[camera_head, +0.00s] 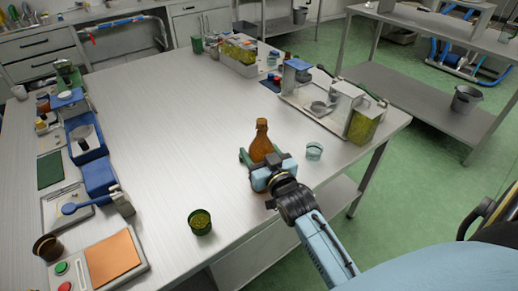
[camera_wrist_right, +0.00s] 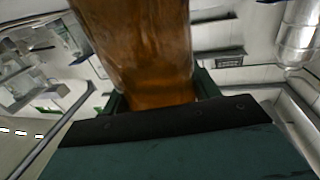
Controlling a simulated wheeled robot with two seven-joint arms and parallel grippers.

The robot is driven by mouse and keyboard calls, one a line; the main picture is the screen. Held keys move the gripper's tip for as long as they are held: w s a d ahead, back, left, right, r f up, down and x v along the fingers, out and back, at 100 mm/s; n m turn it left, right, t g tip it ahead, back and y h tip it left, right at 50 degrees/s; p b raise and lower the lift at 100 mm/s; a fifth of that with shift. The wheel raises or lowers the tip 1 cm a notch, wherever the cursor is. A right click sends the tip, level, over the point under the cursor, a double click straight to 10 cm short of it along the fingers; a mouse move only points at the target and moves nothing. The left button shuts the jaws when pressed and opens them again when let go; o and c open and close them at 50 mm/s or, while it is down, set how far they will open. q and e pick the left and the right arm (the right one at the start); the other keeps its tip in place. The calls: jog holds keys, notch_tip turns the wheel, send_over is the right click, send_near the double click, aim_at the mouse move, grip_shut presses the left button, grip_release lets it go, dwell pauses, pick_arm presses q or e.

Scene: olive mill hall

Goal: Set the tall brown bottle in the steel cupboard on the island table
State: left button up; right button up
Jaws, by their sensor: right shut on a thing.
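The tall brown bottle (camera_head: 262,143) is upright at the near right part of the steel island table (camera_head: 165,135). My right gripper (camera_head: 262,158) is shut on the bottle's lower body. In the right wrist view the amber bottle (camera_wrist_right: 145,45) rises between the two fingers of the gripper (camera_wrist_right: 155,100). I cannot tell whether the bottle's base touches the tabletop, because the gripper hides it. My left gripper is in neither view. No steel cupboard can be made out for certain.
A small light-blue cup (camera_head: 314,151) stands just right of the gripper. A green pot (camera_head: 200,222) stands near the front edge. A tray (camera_head: 310,112) with tins lies to the right. Blue bins (camera_head: 86,140) and a scale (camera_head: 113,258) line the left side. The table's middle is clear.

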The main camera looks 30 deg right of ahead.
jog(key=shift+r, duration=0.1)
jog(key=o, duration=1.2)
jog(key=shift+f, duration=0.2)
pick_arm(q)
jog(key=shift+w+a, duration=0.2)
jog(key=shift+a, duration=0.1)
pick_arm(e)
jog(key=o, duration=0.4)
jog(key=shift+r, duration=0.2)
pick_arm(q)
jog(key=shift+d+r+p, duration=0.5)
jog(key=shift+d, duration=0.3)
pick_arm(e)
jog(key=s+a, duration=0.1)
jog(key=s, duration=1.1)
jog(key=shift+a, duration=0.25)
